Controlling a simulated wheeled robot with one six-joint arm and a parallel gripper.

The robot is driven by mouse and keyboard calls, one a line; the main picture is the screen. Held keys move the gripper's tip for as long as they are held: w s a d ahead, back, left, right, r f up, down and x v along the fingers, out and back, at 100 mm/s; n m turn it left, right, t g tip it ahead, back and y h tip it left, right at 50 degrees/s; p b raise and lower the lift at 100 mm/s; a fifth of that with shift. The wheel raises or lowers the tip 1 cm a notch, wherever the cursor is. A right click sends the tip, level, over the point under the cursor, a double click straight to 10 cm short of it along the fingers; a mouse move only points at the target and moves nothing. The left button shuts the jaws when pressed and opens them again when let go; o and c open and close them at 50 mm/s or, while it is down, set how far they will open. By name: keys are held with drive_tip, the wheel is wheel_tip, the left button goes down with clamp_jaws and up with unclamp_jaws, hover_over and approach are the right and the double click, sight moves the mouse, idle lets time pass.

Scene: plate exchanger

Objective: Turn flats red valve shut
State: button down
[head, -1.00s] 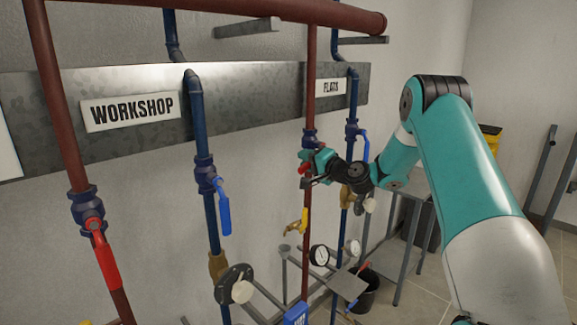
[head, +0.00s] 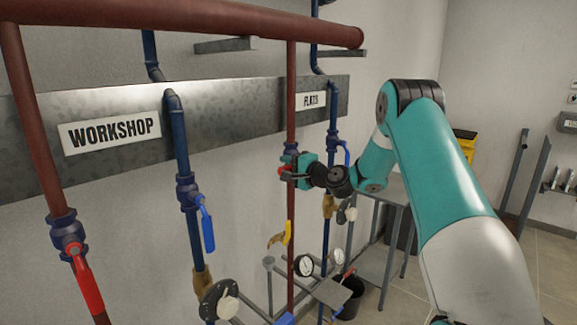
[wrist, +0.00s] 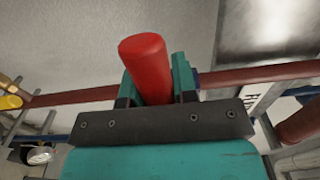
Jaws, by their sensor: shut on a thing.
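The flats red valve is on the red pipe (head: 291,100) beside the FLATS sign (head: 314,100). Its red handle (head: 285,171) shows only in part in the head view, behind my gripper (head: 296,170). In the wrist view the handle (wrist: 147,62) stands between the two teal fingers of my gripper (wrist: 157,85), which is shut on it. There the handle points across the line of the red pipe (wrist: 262,73), not along it. The valve body is mostly hidden by the gripper.
The flats blue handle (head: 346,152) hangs close to the right of my gripper. A yellow handle (head: 288,232) and gauges (head: 304,265) are below. The workshop red handle (head: 88,285) and blue handle (head: 208,229) are at the left. A grey table (head: 385,185) stands at right.

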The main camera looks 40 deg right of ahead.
drive_tip(key=shift+d+r, duration=0.15)
drive_tip(key=shift+r, duration=0.15)
drive_tip(key=c, duration=1)
unclamp_jaws()
drive_tip(key=shift+o, duration=0.5)
drive_tip(key=shift+f, duration=0.15)
drive_tip(key=shift+s, duration=0.1)
drive_tip(key=shift+s+f+b, duration=0.15)
drive_tip(key=shift+s+b, duration=0.15)
drive_tip(key=b+v, duration=0.6)
drive_tip(key=v, duration=1)
drive_tip(key=shift+s+b, duration=0.3)
drive_tip(key=shift+d, duration=0.15)
